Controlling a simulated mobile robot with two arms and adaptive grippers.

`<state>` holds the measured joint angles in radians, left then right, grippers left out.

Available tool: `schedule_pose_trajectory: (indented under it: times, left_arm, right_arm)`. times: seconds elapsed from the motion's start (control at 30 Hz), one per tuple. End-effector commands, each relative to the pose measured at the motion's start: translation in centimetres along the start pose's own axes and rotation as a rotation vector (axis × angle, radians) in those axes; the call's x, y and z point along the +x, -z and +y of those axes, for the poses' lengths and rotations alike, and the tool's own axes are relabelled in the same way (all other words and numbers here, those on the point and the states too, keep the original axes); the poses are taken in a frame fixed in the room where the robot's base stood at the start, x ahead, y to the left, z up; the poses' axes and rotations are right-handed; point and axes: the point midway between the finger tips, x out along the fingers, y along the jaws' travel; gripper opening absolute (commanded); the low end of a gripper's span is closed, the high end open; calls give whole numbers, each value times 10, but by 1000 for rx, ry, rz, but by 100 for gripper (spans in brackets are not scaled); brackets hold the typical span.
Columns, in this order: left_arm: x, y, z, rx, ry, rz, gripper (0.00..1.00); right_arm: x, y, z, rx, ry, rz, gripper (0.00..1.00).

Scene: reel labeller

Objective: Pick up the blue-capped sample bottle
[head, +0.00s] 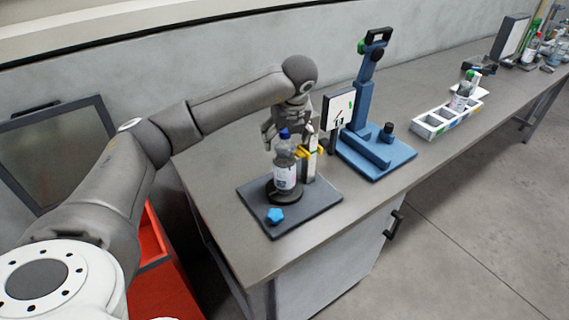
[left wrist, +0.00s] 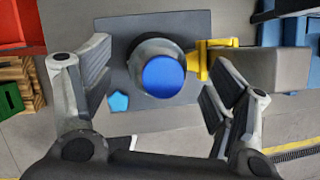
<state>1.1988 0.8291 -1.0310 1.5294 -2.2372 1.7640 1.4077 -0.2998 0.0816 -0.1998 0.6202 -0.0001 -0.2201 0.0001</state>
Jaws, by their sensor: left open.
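The blue-capped sample bottle (head: 285,172) stands upright on a round black base on the dark plate (head: 318,211) at the near end of the bench. In the left wrist view its blue cap (left wrist: 163,76) shows from above. My left gripper (head: 283,128) is open and empty just above the bottle's cap. In the left wrist view the fingers of the left gripper (left wrist: 155,95) are spread on either side, with the bottle between and slightly beyond them. A yellow clamp piece (left wrist: 206,58) reaches to the bottle's right side. My right gripper is not in view.
A blue pentagon knob (head: 275,215) sits on the plate's near corner. A blue stand (head: 375,155) with a dial is right of the bottle. A white divided tray (head: 447,122) stands farther along the bench. A red bin (head: 152,275) is below left.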

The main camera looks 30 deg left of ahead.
Motion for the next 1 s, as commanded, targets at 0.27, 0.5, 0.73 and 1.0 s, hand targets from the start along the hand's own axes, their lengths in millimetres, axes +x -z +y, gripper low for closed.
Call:
schedule_pose_trajectory:
  times: [0.27,0.5,0.73,1.0]
  left_arm:
    - [25,-2,1,0,-4,3,79]
    - [53,-1,0,0,0,1,79]
    - [55,0,0,1,2,0,79]
    - [54,0,0,1,2,0,45]
  right_arm:
    - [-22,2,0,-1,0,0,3]
    - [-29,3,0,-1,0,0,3]
    - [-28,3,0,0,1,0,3]
    - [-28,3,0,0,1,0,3]
